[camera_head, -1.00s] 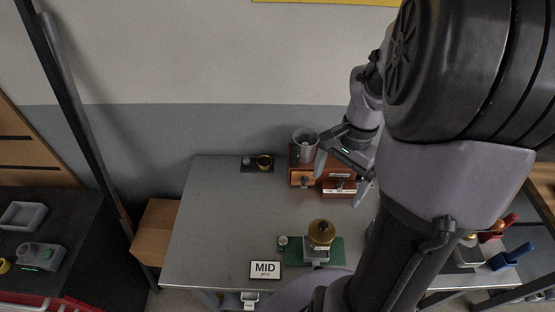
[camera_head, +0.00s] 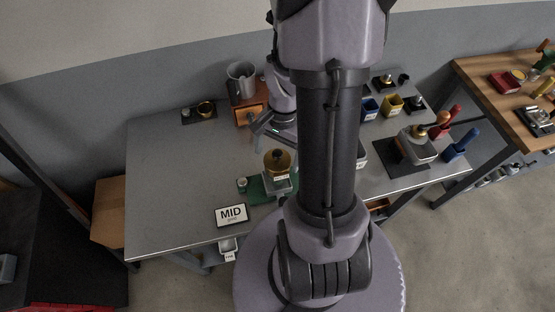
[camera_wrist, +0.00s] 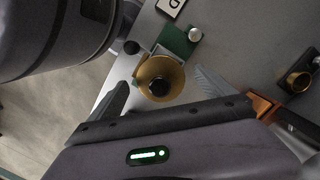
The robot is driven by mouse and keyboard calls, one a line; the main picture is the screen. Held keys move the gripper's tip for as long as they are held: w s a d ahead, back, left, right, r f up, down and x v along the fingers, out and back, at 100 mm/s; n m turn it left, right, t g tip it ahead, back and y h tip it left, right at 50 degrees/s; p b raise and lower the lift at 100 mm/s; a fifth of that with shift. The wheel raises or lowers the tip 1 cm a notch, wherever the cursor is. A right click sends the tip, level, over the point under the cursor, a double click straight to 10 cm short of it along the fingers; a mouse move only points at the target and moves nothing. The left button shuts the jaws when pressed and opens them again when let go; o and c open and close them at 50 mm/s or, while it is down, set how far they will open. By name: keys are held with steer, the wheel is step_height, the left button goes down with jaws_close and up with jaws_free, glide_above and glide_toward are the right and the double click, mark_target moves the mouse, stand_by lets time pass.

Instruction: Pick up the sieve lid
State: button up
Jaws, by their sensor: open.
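A round brass piece with a dark knob (camera_head: 277,161) sits on a small labelled base on a green mat (camera_head: 252,187). It looks like the sieve lid, but I cannot be sure. In the wrist view the brass disc (camera_wrist: 150,90) and its black knob show from above, between my finger lines. My gripper (camera_wrist: 160,77) is open and empty, its two fingers spread either side of the disc and apart from it. In the head view my gripper (camera_head: 264,133) is above and behind the brass piece, partly hidden by my arm.
A grey mug (camera_head: 240,80) stands on a brown box behind. A dark mat with a brass cup (camera_head: 206,108) lies back left. The table's left part is clear.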

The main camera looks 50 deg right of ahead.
steer(key=shift+r, duration=0.1)
steer(key=c, duration=1.5)
steer(key=shift+o, duration=0.2)
